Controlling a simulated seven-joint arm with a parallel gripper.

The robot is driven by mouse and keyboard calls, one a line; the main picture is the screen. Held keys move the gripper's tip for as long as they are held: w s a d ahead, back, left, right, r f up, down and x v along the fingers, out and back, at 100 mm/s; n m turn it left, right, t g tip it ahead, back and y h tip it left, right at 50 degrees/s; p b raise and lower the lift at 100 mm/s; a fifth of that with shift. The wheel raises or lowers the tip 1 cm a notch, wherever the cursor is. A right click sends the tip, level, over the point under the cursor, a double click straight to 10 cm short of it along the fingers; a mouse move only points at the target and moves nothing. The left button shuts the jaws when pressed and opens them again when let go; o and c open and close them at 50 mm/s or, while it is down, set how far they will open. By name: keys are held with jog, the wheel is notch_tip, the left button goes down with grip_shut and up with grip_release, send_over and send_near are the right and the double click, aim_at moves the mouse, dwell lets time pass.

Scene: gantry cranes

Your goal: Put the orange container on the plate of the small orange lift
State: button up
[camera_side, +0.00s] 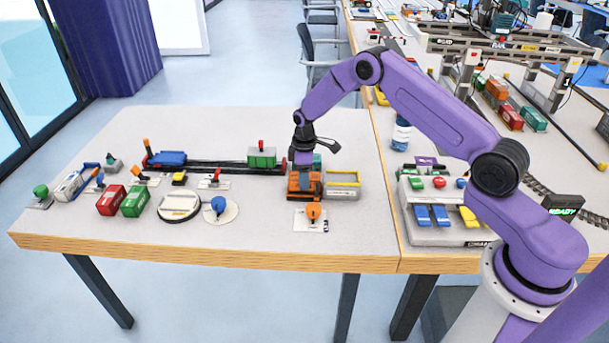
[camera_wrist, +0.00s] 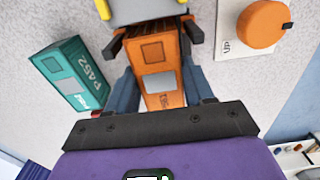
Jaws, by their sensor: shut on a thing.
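The orange container (camera_wrist: 152,55) is between the two fingers of my gripper (camera_wrist: 155,80) in the wrist view, with its long side running up the picture. My gripper is shut on it. In the side view my gripper (camera_side: 303,163) points down over an orange shape with dark parts (camera_side: 303,187); container and lift parts are hard to tell apart there. Beside it on the right is a grey plate with a yellow frame (camera_side: 343,180), which also shows at the top of the wrist view (camera_wrist: 147,11). I cannot tell whether the container touches it.
An orange knob marked UP (camera_wrist: 262,24) is right of the container, and in front in the side view (camera_side: 314,211). A teal container (camera_wrist: 72,74) lies to the left. A green wagon (camera_side: 262,158) on rails and red (camera_side: 111,200) and green containers (camera_side: 135,201) stand further left.

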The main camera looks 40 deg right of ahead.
jog(key=shift+f, duration=0.25)
dwell(0.3)
jog(key=o, duration=1.1)
jog(key=shift+c, duration=0.2)
jog(key=shift+r, duration=0.1)
jog(key=shift+r, duration=3.4)
jog(key=shift+a+r, duration=0.1)
